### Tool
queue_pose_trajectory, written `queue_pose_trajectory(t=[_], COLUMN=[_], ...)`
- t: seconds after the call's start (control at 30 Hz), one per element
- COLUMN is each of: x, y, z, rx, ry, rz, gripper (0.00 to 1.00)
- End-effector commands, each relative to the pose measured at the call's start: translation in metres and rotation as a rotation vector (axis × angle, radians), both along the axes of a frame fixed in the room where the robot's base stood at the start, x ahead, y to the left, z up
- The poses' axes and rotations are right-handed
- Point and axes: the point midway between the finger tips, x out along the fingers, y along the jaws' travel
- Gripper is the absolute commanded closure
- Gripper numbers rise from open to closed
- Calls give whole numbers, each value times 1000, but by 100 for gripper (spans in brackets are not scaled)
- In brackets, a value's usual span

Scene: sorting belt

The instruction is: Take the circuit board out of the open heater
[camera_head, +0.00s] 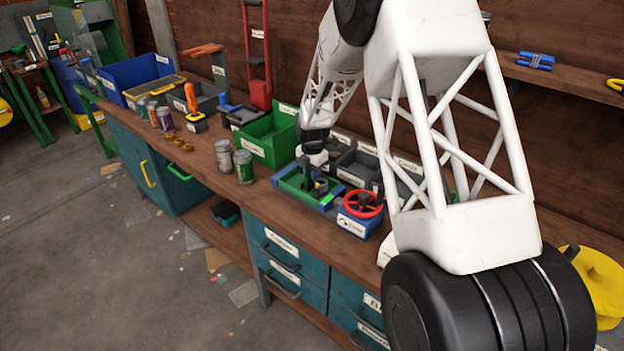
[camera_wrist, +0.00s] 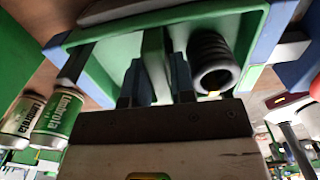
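In the head view my gripper (camera_head: 314,178) reaches down into a green tray-like unit with blue sides (camera_head: 290,192) on the bench, probably the open heater. In the wrist view the unit's green wall (camera_wrist: 95,55) surrounds the fingertips. My gripper's blue-grey fingers (camera_wrist: 154,82) stand either side of an upright green slab (camera_wrist: 153,50), possibly the circuit board. No clear gap shows between slab and fingers, but I cannot tell whether they press on it. A dark ribbed cylinder (camera_wrist: 213,62) is beside the right finger. The slab's lower part is hidden by the gripper.
A blue box with a red handwheel (camera_head: 361,205) stands right of the unit. Two cans (camera_head: 243,166) stand to its left, and a green bin (camera_head: 270,137) behind. Grey bins (camera_head: 357,167) line the back. Bare bench front shows near the cans.

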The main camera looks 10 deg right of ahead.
Motion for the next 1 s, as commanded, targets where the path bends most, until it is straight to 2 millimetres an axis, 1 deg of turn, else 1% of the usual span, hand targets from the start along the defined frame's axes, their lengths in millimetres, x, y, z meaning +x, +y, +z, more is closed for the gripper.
queue_pose_trajectory(t=[0.3, 0.33, 0.47, 0.8, 1.0], x=[0, 0, 0, 0, 0], y=[0, 0, 0, 0, 0], z=[0, 0, 0, 2, 13], rx=[0, 0, 0, 0, 0], ry=[0, 0, 0, 0, 0], rz=[0, 0, 0, 0, 0], gripper=[77, 80, 100, 100, 100])
